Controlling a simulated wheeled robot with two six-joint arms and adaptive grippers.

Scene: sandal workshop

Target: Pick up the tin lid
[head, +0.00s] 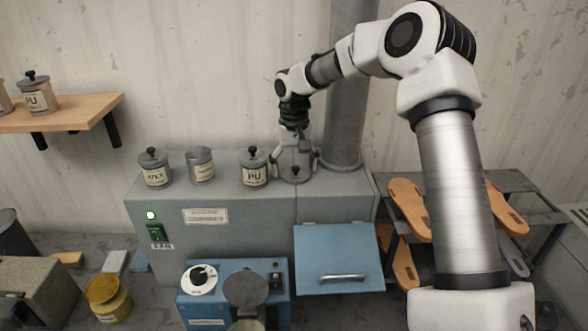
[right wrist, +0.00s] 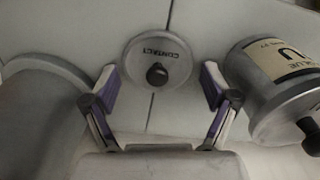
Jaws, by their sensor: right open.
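The tin lid (head: 295,175) is a round grey metal disc with a black knob. It lies flat on top of the grey metal cabinet, to the right of the PU tin. In the right wrist view the lid (right wrist: 157,62) shows its dark knob and a small printed label. My right gripper (head: 297,161) is above the lid, pointing down. In the right wrist view its two fingers (right wrist: 158,80) are spread apart, one on each side of the lid, and nothing is between them in their grip. My left gripper is not in view.
A PU tin (head: 254,168), an open tin without a lid (head: 200,165) and another lidded tin (head: 154,168) stand on the cabinet (head: 260,205). A thick grey pipe (head: 347,120) rises close to the right of the gripper.

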